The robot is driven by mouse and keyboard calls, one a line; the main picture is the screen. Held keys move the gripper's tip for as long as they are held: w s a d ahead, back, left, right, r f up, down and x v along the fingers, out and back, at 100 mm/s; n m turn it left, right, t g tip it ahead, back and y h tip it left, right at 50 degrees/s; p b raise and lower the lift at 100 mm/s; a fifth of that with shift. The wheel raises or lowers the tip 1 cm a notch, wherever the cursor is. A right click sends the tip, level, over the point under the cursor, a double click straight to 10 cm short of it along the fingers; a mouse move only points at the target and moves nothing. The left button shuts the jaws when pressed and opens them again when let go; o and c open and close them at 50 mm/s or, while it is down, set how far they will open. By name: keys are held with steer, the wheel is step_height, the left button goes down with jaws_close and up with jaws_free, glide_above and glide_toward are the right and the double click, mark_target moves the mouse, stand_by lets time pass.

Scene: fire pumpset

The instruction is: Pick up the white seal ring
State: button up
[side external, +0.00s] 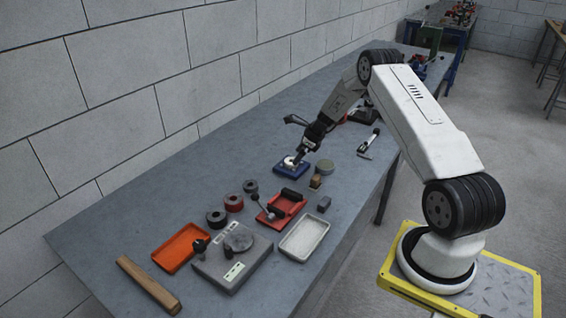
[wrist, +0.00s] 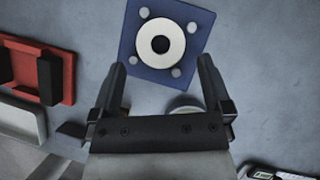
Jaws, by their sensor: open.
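The white seal ring (wrist: 160,28) is a flat white disc with a dark hole. It lies on a blue square plate (wrist: 130,60) that has round grey studs near its corners. In the side external view the ring (side external: 291,160) shows small on the blue plate (side external: 281,171), partly hidden by my gripper (side external: 300,156). In the wrist view my gripper (wrist: 162,72) is open, with nothing between its fingers. The ring lies beyond the fingertips, roughly centred between them. The height of the fingertips over the plate is hard to tell.
A red holder with black blocks (side external: 283,205) and a white tray (side external: 304,240) stand nearer the camera. A round greenish-grey piece (side external: 325,166) is beside the plate. An orange tray (side external: 180,248), a grey block (side external: 232,263) and a wooden bar (side external: 148,285) lie farther left. A wall runs behind the table.

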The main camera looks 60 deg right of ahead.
steer(key=shift+x, duration=1.75)
steer(key=c, duration=1.2)
steer(key=shift+r, duration=0.2)
steer(key=shift+r, duration=0.85)
steer(key=shift+s+a+r, duration=1.1)
steer(key=shift+s+r, duration=0.75)
steer(key=shift+s, duration=0.2)
steer(key=shift+s+a+r, duration=1.1)
steer(key=shift+s+r, duration=0.7)
steer(key=shift+s, duration=0.25)
steer(key=shift+s+a+r, duration=1.1)
steer(key=shift+s+r, duration=0.75)
steer(key=shift+s, duration=0.2)
